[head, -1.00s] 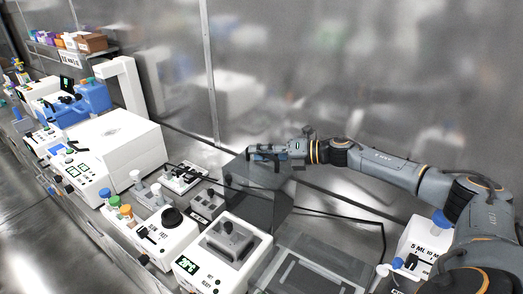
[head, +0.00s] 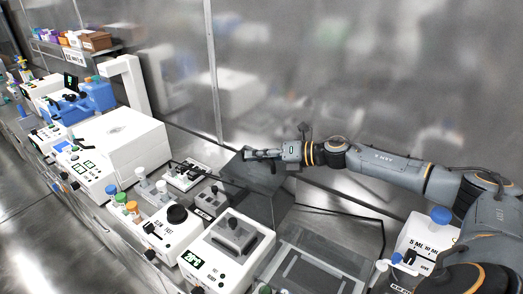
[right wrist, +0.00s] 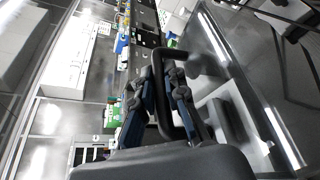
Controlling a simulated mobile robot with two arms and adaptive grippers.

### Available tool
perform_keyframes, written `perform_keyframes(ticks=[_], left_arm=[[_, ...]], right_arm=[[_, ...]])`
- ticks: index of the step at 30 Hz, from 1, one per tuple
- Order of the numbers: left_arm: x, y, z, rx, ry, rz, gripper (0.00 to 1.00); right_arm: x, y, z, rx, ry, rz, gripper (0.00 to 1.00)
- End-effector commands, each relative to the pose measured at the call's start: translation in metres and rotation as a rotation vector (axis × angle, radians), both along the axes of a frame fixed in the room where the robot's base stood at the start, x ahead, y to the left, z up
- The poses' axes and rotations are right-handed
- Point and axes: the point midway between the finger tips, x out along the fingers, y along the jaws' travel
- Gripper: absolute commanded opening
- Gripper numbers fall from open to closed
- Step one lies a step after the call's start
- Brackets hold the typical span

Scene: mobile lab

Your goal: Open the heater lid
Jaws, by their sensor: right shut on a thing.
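The heater (head: 196,262) is a white box with a green-lit display in the lower middle of the head view. Its grey block with a dark piece on top (head: 235,236) is exposed. The dark see-through lid (head: 268,203) stands raised and tilted behind the block. My right gripper (head: 262,154) is at the lid's upper edge. In the right wrist view, its fingers (right wrist: 160,95) are shut on the black loop handle (right wrist: 186,108). The gripper partly hides the handle in the head view. My left gripper is not in view.
A stirrer with a black knob (head: 177,214) stands left of the heater. A white centrifuge-like box (head: 122,140) is farther left. A dark framed tray (head: 315,262) lies right of the heater. A glossy wall (head: 350,70) rises close behind my right arm.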

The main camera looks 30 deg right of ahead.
Motion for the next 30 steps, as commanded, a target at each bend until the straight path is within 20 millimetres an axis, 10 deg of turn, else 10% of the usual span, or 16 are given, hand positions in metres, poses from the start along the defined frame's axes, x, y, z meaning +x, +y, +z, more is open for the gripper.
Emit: perform_keyframes(ticks=[9, 13, 30], left_arm=[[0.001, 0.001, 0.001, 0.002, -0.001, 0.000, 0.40], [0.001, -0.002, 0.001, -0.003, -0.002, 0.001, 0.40], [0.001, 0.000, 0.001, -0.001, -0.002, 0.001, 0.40]], right_arm=[[-0.001, 0.002, 0.002, -0.009, -0.007, 0.000, 0.00], [-0.001, 0.002, 0.001, -0.008, -0.006, 0.000, 0.36], [-0.019, -0.014, 0.006, -0.010, -0.001, -0.003, 0.36]])
